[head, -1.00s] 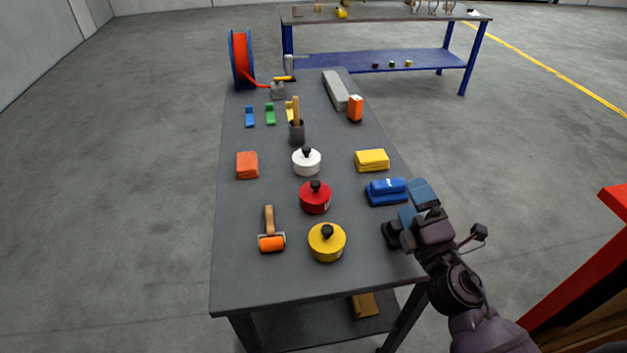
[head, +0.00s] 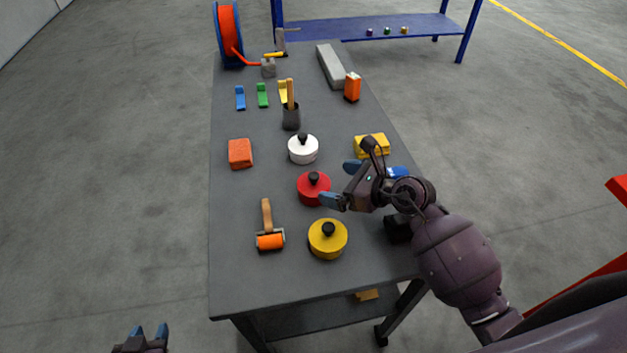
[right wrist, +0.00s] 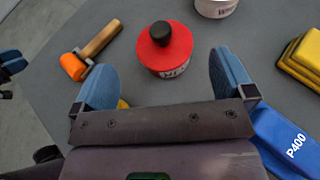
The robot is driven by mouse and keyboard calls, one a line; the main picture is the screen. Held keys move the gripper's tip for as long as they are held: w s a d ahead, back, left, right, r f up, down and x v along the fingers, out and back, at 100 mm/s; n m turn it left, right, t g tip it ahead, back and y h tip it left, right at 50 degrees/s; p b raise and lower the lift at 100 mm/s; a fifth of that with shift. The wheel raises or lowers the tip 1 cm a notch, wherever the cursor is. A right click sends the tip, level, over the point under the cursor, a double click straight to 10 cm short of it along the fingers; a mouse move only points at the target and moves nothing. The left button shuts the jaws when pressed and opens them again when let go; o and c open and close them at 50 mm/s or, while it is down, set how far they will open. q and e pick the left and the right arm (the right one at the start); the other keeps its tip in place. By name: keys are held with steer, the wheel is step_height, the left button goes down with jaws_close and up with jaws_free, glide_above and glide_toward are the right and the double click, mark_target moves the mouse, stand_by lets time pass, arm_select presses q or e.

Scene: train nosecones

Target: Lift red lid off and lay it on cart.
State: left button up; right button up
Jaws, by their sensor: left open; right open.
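The red tin with its red lid (head: 312,183) and black knob stands upright on the grey cart top (head: 240,280), between a white tin and a yellow tin. In the right wrist view the red lid (right wrist: 165,50) sits on the tin, just beyond the fingertips. My right gripper (head: 343,183) is open and empty, with its fingers spread toward the red tin; it also shows in the right wrist view (right wrist: 160,85). I cannot tell whether a finger touches the tin. My left gripper (head: 149,333) is open at the bottom left, off the cart and away from the tins.
The white tin (head: 303,149) stands behind and the yellow tin (head: 328,239) in front. A roller (head: 269,228) lies to the left. An orange block (head: 240,153), yellow block (head: 371,145) and blue P400 block (right wrist: 285,143) lie nearby. The cart's front left corner is clear.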

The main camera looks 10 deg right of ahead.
mark_target(314, 174)
steer(key=shift+x, duration=3.8)
steer(key=shift+w, duration=0.1)
steer(key=shift+r, duration=0.1)
steer(key=c, duration=0.7)
